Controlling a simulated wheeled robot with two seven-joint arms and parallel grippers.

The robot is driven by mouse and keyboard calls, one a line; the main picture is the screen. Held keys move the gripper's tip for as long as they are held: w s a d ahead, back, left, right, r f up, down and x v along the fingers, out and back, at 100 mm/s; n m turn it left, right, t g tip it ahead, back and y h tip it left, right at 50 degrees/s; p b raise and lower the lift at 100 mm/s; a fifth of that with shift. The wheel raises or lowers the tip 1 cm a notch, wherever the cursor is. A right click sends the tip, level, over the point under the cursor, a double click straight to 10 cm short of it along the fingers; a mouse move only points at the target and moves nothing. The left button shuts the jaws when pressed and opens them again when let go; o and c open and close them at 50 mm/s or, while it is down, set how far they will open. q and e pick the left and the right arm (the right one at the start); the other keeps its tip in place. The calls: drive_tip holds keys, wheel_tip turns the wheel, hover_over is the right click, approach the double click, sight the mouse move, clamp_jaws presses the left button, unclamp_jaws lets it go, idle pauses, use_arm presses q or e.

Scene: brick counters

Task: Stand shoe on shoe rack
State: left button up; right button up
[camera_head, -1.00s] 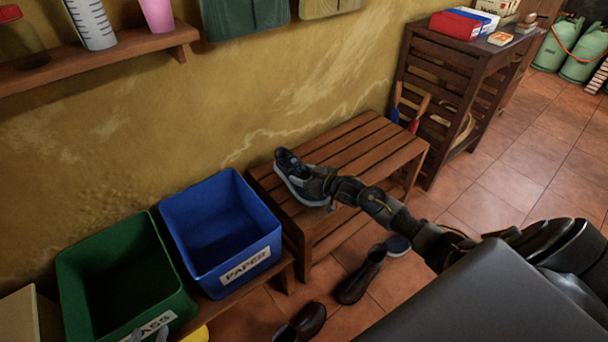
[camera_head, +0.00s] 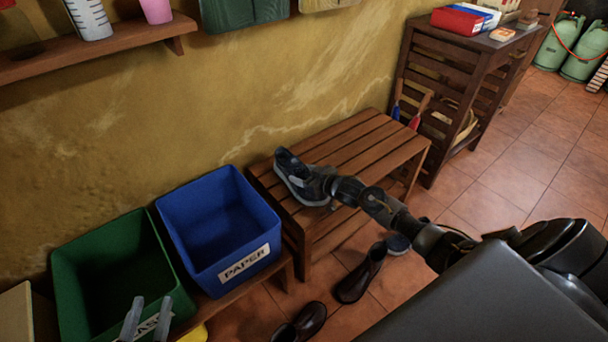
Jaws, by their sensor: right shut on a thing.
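A dark shoe with a grey sole (camera_head: 290,177) is at the left end of the slatted wooden rack (camera_head: 365,146), sole down. I cannot tell if the sole touches the slats. My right gripper (camera_head: 322,186) is shut on the shoe's right end, and the fingers are partly hidden against it. My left gripper (camera_head: 146,318) shows only its two fingertips at the bottom left, apart and empty, in front of the green bin. On the floor in front of the rack are a brown shoe (camera_head: 358,276), a dark shoe (camera_head: 397,244) partly behind my arm, and another brown shoe (camera_head: 305,322).
A blue paper bin (camera_head: 222,222) and a green bin (camera_head: 110,268) stand left of the rack on a low bench. A dark slatted cabinet (camera_head: 440,100) is to its right. A wall shelf (camera_head: 100,52) is at upper left. The right part of the rack top is bare.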

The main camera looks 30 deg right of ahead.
use_arm(q)
drive_tip(key=shift+f+b, duration=0.3)
use_arm(e)
drive_tip(key=shift+f, duration=0.45)
drive_tip(key=o, duration=1.2)
use_arm(q)
drive_tip(key=shift+r, duration=0.1)
use_arm(e)
drive_tip(key=shift+s+d+r, duration=0.1)
drive_tip(key=shift+s, duration=0.3)
drive_tip(key=p+v, duration=0.3)
drive_tip(key=v, duration=0.6)
drive_tip(key=shift+s, duration=0.1)
drive_tip(key=shift+s+d+r, duration=0.1)
drive_tip(key=shift+s+d, duration=0.05)
drive_tip(key=shift+s, duration=0.2)
use_arm(q)
drive_tip(key=s+a+f+n+g+y, duration=0.1)
drive_tip(key=s+a+f+g+y, duration=0.1)
drive_tip(key=a+f+g+y, duration=0.2)
wheel_tip(320, 180, down, 4)
drive_tip(key=shift+a+r+n+g+y, duration=0.15)
drive_tip(key=shift+a+n+g+y, duration=0.25)
drive_tip(key=shift+a, duration=0.5)
